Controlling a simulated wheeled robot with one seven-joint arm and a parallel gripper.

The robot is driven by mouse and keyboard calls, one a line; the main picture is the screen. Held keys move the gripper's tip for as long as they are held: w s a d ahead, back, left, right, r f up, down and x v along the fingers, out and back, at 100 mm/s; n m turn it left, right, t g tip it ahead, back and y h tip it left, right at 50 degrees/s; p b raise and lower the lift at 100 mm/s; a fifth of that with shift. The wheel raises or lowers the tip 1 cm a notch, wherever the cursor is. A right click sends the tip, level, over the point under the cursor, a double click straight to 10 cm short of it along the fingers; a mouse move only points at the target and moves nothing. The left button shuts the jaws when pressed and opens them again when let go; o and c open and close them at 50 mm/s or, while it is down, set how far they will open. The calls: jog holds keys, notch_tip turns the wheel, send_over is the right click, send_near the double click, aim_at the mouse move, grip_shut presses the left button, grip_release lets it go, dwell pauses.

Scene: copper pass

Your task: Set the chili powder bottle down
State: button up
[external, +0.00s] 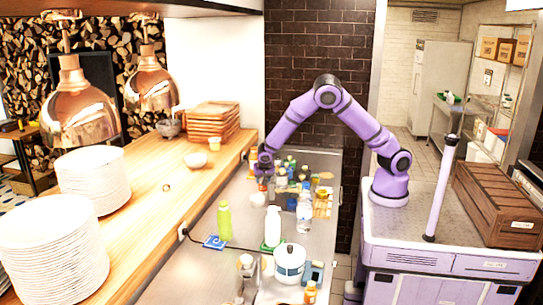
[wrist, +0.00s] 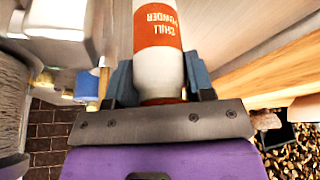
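The chili powder bottle (wrist: 158,50) has a white body and an orange-red label. In the wrist view it sits between the two dark fingers of my gripper (wrist: 160,75), which is shut on it. In the external view my gripper (external: 264,168) is over the far part of the steel counter, and a small reddish part of the bottle (external: 262,187) shows just below it. I cannot tell whether the bottle's base touches the counter.
Several bottles (external: 285,175) crowd the counter right of my gripper. A green bottle (external: 224,220), a white bottle (external: 273,226) and a pot (external: 289,263) stand nearer. The wooden shelf (external: 180,190) edges the counter's left.

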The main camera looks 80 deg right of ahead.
jog(key=o, duration=0.4)
jog(key=shift+r, duration=0.15)
jog(key=v, duration=1.2)
jog(key=s+d+r+n+y, duration=0.3)
jog(key=s+r, duration=0.6)
jog(key=r, duration=0.1)
jog(key=s+r+n+t, duration=0.1)
jog(key=s+r+n, duration=0.2)
jog(key=s, duration=0.7)
jog(key=s+d+r+n+t, duration=0.1)
jog(key=s+r+n, duration=0.2)
jog(key=s, duration=0.7)
jog(key=s+d+r+n+t+y, duration=0.1)
jog(key=s+r+n, duration=0.2)
jog(key=s, duration=0.7)
notch_tip(320, 180, up, 2)
jog(key=shift+d+r+n, duration=0.1)
jog(key=shift+d+n, duration=0.15)
jog(key=shift+n, duration=0.05)
